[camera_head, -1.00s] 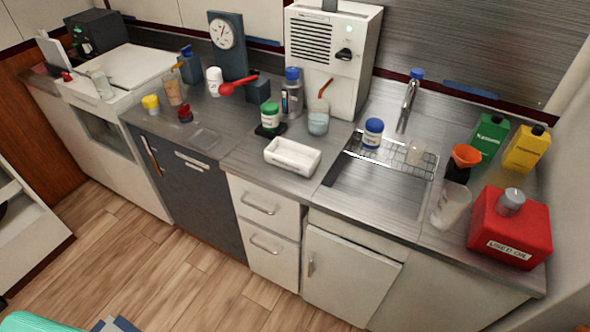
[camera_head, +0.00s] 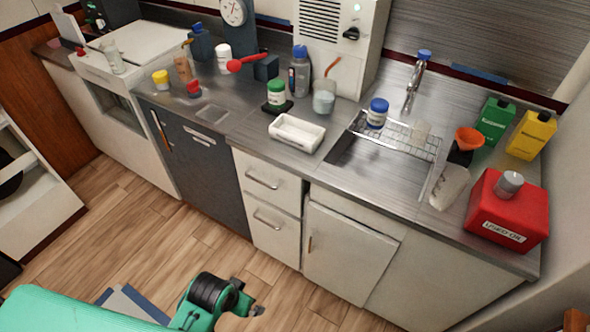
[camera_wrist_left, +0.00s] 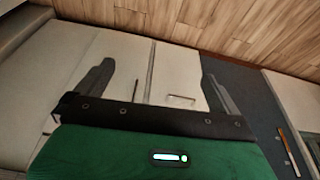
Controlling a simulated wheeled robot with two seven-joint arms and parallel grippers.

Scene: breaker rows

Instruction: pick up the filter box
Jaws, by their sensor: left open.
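I cannot pick out a thing that is clearly the filter box. A small dark blue-grey box (camera_head: 266,67) stands on the counter by the red scoop, and its label cannot be read. A green container (camera_head: 495,121) and a yellow container (camera_head: 531,135) with dark caps stand at the right end. My left gripper (camera_head: 252,303) is low over the floor in front of the cabinets, away from the counter objects. In the left wrist view it (camera_wrist_left: 157,78) is open and empty, with cabinet fronts beyond its fingers. My right gripper is not in view.
The counter holds a white tray (camera_head: 297,133), a blue-lidded jar (camera_head: 377,113) on the sink rack, a green-lidded jar (camera_head: 276,93), a red used-oil can (camera_head: 508,211) and an orange funnel (camera_head: 468,139). The wooden floor (camera_head: 190,245) before the cabinets is mostly clear.

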